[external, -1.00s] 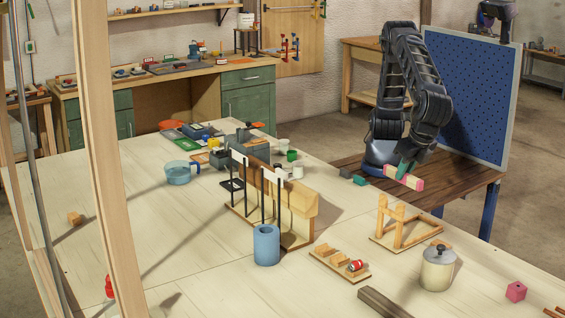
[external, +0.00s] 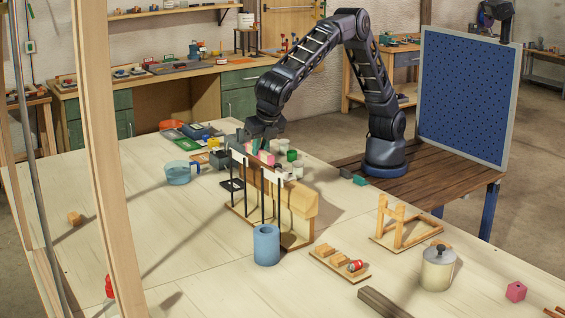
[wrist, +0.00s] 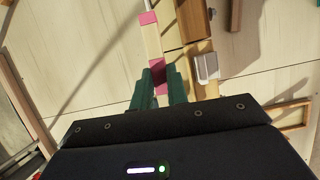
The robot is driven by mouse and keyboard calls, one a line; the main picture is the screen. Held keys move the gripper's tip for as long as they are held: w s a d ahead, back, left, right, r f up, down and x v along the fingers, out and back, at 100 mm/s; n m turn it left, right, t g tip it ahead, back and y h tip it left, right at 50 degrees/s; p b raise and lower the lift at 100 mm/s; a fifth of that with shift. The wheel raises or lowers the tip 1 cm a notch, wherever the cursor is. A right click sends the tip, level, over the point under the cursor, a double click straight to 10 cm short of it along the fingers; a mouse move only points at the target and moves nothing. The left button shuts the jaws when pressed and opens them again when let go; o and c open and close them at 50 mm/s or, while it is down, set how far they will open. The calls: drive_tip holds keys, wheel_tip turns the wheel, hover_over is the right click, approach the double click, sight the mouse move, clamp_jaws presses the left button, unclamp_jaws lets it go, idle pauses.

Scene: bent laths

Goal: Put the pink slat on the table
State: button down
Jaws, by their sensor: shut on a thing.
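The pink slat (external: 266,157) is a cream bar with pink parts. In the wrist view the slat (wrist: 151,40) reaches out from between the green fingers, with a pink far end and a pink part at the fingers. My gripper (wrist: 160,76) is shut on it. In the external view my gripper (external: 256,147) is behind the rack with white-topped black posts, and much of the slat is hidden there. I cannot tell if the slat touches anything. The pale table (external: 200,240) lies below.
The rack with a wooden block (external: 298,200) stands close in front of my gripper. A blue cup (external: 266,245) and a teal pot (external: 178,173) are nearby. Small containers (external: 292,156) stand to the right. The table's left front is mostly clear.

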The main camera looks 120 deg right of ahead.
drive_tip(key=s+d, duration=0.2)
drive_tip(key=d, duration=3.9)
drive_tip(key=s+d, duration=0.5)
drive_tip(key=d, duration=0.6)
drive_tip(key=s+d, duration=0.6)
drive_tip(key=d, duration=0.5)
drive_tip(key=s+d, duration=1.2)
drive_tip(key=s, duration=0.3)
drive_tip(key=s+d, duration=1.2)
drive_tip(key=s, duration=0.3)
drive_tip(key=f, duration=2.4)
drive_tip(key=shift+w+a+f, duration=0.2)
drive_tip(key=shift+f, duration=0.05)
drive_tip(key=shift+f, duration=0.1)
